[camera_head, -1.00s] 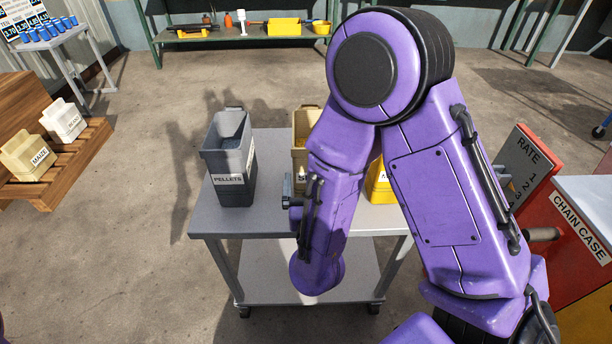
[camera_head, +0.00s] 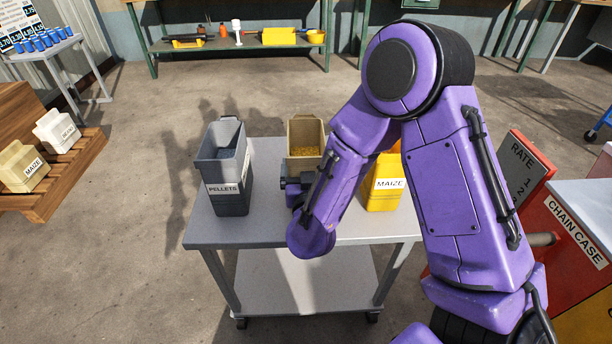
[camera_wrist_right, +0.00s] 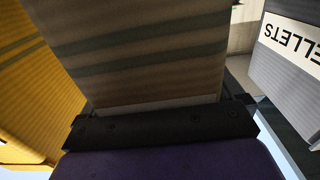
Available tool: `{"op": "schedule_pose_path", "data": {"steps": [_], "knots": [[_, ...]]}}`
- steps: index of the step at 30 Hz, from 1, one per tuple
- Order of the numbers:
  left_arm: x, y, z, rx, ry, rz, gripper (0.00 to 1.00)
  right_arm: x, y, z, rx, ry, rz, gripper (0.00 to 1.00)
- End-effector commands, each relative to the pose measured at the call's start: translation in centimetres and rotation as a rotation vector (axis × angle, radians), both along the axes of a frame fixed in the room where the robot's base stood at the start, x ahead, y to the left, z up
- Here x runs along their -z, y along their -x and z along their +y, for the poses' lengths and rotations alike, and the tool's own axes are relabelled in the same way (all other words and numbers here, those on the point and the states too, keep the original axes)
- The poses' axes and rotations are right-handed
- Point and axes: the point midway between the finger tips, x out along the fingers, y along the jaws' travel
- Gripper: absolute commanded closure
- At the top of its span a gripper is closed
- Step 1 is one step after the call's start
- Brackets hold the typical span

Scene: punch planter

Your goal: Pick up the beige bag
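The beige bag (camera_head: 305,164) is an open-topped container with yellow grain inside, standing upright on the grey cart between a grey PELLETS bin and a yellow MAIZE bin. My right arm hides its lower front and right side. My right gripper (camera_head: 290,183) is low at the bag's front, mostly hidden behind my forearm. In the right wrist view the beige bag (camera_wrist_right: 140,60) fills the middle, close in front of the dark gripper base (camera_wrist_right: 160,125). The gripper's sides are wide apart around it, and it looks open. Contact cannot be told. My left gripper is out of view.
The grey PELLETS bin (camera_head: 223,165) stands close on the left and the yellow MAIZE bin (camera_head: 384,190) on the right. The cart top (camera_head: 225,232) is clear in front. A red and yellow machine (camera_head: 560,250) stands at the right.

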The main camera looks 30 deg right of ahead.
Motion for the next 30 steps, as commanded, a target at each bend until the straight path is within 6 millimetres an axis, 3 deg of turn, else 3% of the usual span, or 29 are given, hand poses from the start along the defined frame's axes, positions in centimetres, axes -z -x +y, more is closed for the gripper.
{"op": "schedule_pose_path", "data": {"steps": [11,22,30], "knots": [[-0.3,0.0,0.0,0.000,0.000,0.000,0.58,-1.0,-0.1,0.0,0.001,0.000,-0.005,0.82],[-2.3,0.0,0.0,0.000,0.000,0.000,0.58,-8.3,0.0,0.0,-0.001,0.000,-0.008,0.82],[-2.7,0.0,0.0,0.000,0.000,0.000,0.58,-10.2,0.0,0.0,0.000,-0.001,-0.004,0.82]]}}
